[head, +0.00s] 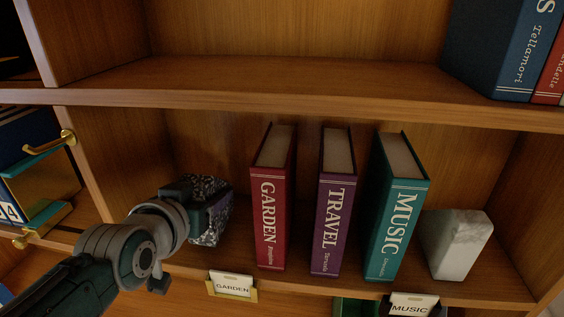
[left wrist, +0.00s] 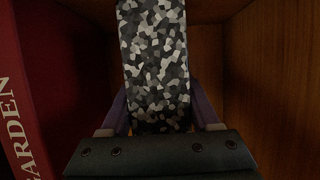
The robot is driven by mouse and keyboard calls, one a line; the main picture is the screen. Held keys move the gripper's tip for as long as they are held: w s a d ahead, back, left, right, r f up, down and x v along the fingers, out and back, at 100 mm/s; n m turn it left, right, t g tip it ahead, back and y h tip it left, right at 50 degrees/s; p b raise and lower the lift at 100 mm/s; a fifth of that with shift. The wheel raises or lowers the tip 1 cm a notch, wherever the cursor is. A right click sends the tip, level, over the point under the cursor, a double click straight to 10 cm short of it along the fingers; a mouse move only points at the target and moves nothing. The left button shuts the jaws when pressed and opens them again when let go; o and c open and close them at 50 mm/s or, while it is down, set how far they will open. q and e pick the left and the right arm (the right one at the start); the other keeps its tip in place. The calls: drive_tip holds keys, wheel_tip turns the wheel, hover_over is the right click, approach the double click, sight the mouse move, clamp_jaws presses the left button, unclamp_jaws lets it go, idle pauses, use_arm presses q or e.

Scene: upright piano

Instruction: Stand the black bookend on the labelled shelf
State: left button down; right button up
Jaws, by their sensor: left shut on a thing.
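The black bookend (head: 209,212), a block speckled black, grey and white, is at the left end of the middle shelf, left of the red GARDEN book (head: 271,200). My left gripper (head: 192,204) is shut on it, reaching in from the front left. In the left wrist view the bookend (left wrist: 155,60) is upright between my two fingers (left wrist: 160,118). Its base is hidden, so I cannot tell whether it touches the shelf. The shelf (head: 330,286) carries a GARDEN label (head: 232,285) and a MUSIC label (head: 410,305) on its front edge. My right gripper is not in view.
A purple TRAVEL book (head: 337,205), a teal MUSIC book (head: 397,210) and a white marble block (head: 456,244) stand on the same shelf to the right. The upper shelf board (head: 300,85) overhangs. A brass handle (head: 50,143) shows at the left.

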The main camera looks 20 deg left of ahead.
use_arm(q)
drive_tip(key=shift+w+f+b, duration=0.1)
drive_tip(key=shift+f+b, duration=0.9)
drive_tip(key=shift+b, duration=0.05)
idle(0.4)
